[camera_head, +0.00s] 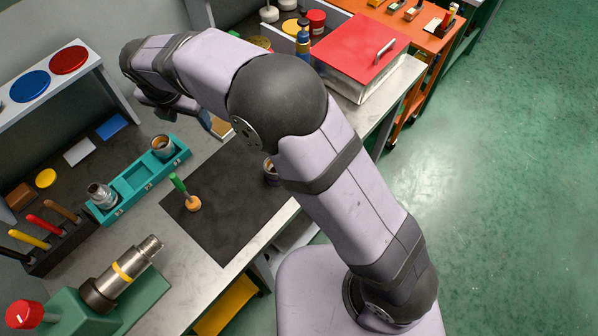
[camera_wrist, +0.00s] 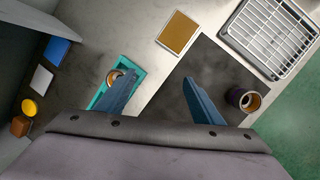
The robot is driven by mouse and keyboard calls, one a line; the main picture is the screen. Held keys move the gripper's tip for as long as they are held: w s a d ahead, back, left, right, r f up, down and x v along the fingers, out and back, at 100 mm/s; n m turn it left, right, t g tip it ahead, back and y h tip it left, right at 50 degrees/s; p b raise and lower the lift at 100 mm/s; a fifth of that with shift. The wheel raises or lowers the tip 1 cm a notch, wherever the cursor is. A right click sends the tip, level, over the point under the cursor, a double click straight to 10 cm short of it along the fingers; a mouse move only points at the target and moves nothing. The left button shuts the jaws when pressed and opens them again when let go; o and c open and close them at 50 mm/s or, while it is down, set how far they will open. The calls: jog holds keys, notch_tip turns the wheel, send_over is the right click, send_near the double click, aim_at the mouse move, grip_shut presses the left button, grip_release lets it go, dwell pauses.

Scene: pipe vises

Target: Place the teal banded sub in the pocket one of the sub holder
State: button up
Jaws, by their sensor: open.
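A dark sub with a tan bore (camera_wrist: 243,98) stands on the black mat (camera_wrist: 218,65), right of my gripper in the wrist view. The arm partly covers this sub (camera_head: 270,172) in the head view; I cannot make out a teal band on it. The teal sub holder (camera_head: 134,181) has a silver sub (camera_head: 102,196) in its left pocket and another sub with a copper bore (camera_head: 163,146) in its right pocket. The middle pocket looks empty. Pocket numbers are not readable. My gripper (camera_wrist: 160,76) is open and empty, above the bench between holder and mat.
A green-handled tool (camera_head: 186,193) with an orange base stands on the mat. A steel pipe with a yellow band (camera_head: 122,272) sits at the front left. A tool rack (camera_head: 50,247) is left of the holder. A wire basket (camera_wrist: 268,38) and a tan square (camera_wrist: 179,32) lie beyond the mat.

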jog(key=s+d+m+g, duration=0.2)
jog(key=s+d+m, duration=0.1)
jog(key=d+m, duration=1.55)
jog(key=s+d+f+m, duration=0.2)
jog(key=s+d+m, duration=0.5)
jog(key=s+d, duration=0.1)
jog(key=s+d+f+m+g, duration=0.1)
jog(key=s+d+f+m, duration=0.1)
jog(key=s+d+m, duration=0.5)
jog(key=s+d, duration=0.1)
jog(key=d, duration=0.2)
jog(key=shift+s+g, duration=0.3)
